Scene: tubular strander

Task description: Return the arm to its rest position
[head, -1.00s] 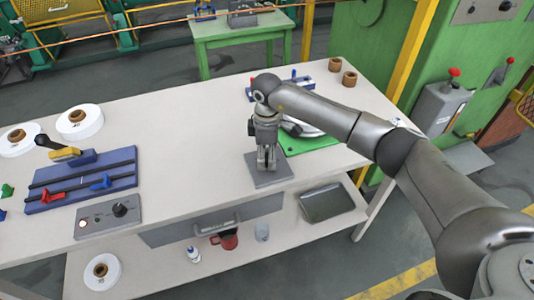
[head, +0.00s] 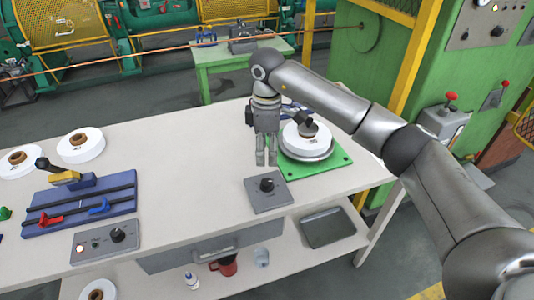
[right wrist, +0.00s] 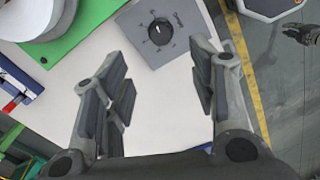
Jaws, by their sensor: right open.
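My right arm reaches in from the right in the head view. Its gripper (head: 266,158) hangs fingers down above the table, on the far side of a small grey knob box (head: 258,200). In the right wrist view the gripper (right wrist: 165,95) is open, with nothing between its fingers. The knob box (right wrist: 160,33) lies beyond the fingertips there, its black knob uncovered. My left gripper does not show in the head view.
A white spool (head: 305,137) sits by the gripper on a green plate (head: 335,170). The white table (head: 190,170) is clear left of the gripper. A blue fixture (head: 80,203) and control box (head: 105,241) stand left. Green cabinet (head: 390,55) stands behind right.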

